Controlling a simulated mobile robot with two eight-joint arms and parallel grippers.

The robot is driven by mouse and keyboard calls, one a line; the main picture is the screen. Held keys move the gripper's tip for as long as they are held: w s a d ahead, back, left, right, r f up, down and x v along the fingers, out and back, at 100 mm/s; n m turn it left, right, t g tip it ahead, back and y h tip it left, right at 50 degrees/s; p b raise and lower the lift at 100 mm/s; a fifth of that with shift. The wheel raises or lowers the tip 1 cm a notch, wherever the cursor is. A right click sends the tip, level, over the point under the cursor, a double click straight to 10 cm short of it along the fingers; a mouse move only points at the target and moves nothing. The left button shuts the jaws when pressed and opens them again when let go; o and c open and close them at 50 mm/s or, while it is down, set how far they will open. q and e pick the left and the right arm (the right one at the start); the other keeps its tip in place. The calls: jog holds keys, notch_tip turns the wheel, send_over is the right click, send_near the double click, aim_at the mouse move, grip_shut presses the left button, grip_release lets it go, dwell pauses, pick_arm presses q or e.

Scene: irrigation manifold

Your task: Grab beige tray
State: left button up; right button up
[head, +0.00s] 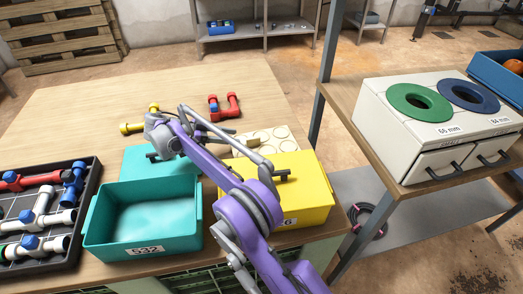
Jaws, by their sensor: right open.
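The beige tray (291,148) lies on the wooden table behind the yellow bin. It is a flat cream tray with several round recesses. My right arm crosses in front of it and hides its left and front parts. My left gripper does not show.
A teal bin marked 532 (143,250) and a yellow bin (317,195) stand at the front edge, with another teal container (135,163) behind. A black crate of pipe fittings (92,235) is at left. Red (232,103) and yellow (128,128) fittings lie behind.

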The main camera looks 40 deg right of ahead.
aim_at(253, 138)
jog(key=shift+d+f, duration=0.3)
jog(key=shift+f, duration=0.05)
jog(key=b+x, duration=0.1)
jog(key=x, duration=0.4)
jog(key=shift+s+r, duration=0.1)
jog(key=x, duration=0.3)
jog(key=b+x, duration=0.1)
jog(key=x, duration=0.1)
jog(key=shift+s+d+r, duration=0.15)
jog(key=shift+s+r, duration=0.15)
jog(key=shift+r, duration=0.05)
grip_shut()
